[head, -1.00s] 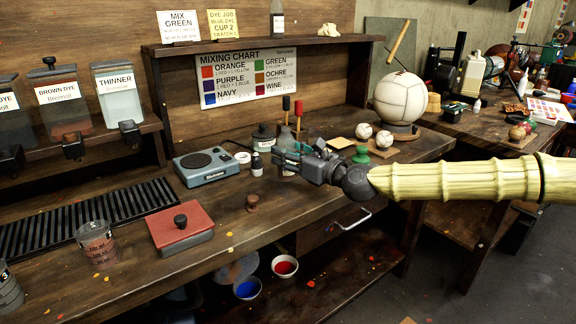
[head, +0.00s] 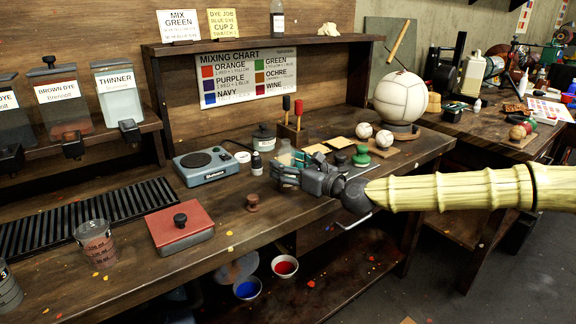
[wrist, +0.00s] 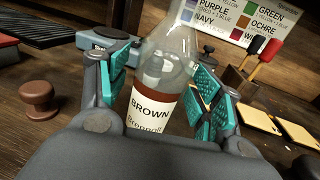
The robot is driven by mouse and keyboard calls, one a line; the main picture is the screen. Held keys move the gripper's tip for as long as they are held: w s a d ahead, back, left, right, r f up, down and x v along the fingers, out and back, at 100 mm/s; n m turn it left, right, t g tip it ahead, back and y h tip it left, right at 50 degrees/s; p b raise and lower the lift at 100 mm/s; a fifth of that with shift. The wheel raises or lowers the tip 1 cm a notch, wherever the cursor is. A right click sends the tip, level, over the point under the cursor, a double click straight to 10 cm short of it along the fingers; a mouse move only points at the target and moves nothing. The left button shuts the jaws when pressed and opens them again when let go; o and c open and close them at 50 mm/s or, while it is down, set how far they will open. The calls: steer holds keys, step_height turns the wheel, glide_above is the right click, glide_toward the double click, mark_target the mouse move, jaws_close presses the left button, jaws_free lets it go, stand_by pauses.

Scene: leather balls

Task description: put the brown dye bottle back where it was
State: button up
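The brown dye bottle (wrist: 154,105) is a clear glass bottle with reddish-brown liquid and a white label reading BROWN. In the head view my gripper (head: 287,168) is low over the workbench, right of the hotplate, and mostly hides the bottle. I cannot tell whether the bottle's base touches the bench.
A tool block (head: 291,130) is behind.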

steer(key=shift+r, duration=0.1)
steer(key=shift+r+p, duration=0.15)
steer(key=shift+p, duration=0.15)
steer(key=shift+s+d, duration=0.2)
steer(key=shift+d, duration=0.15)
steer(key=v, duration=1.1)
steer(key=shift+b, duration=0.4)
